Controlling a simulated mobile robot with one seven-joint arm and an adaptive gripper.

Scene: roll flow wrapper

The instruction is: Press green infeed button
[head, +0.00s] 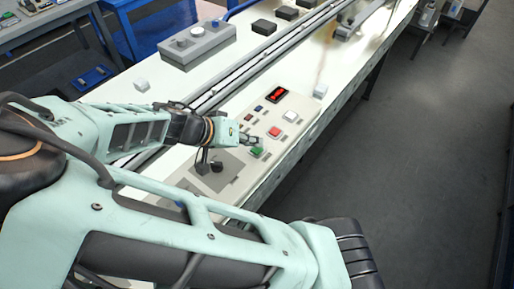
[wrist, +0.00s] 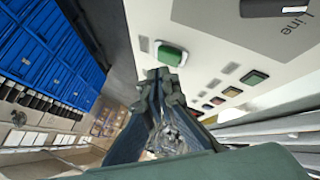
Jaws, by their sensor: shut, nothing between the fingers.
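A large green button (head: 257,152) sits on the pale control panel (head: 300,103) on the conveyor frame, at the near end of a row with a red button (head: 274,132) and a white one (head: 290,116). My gripper (head: 256,141) is shut and empty, just above the panel near the green button. In the wrist view a large green button (wrist: 170,53) in a white collar lies just beyond the shut fingertips (wrist: 160,75). A gap shows there, and contact is not visible. A smaller green button (wrist: 254,77) sits to the right. The button labels are unreadable.
A red digital display (head: 277,95) is on the panel. A black knob (head: 217,166) stands on a grey plate beside my wrist. A grey box (head: 197,44) is at the back. Open floor (head: 420,150) lies right of the machine.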

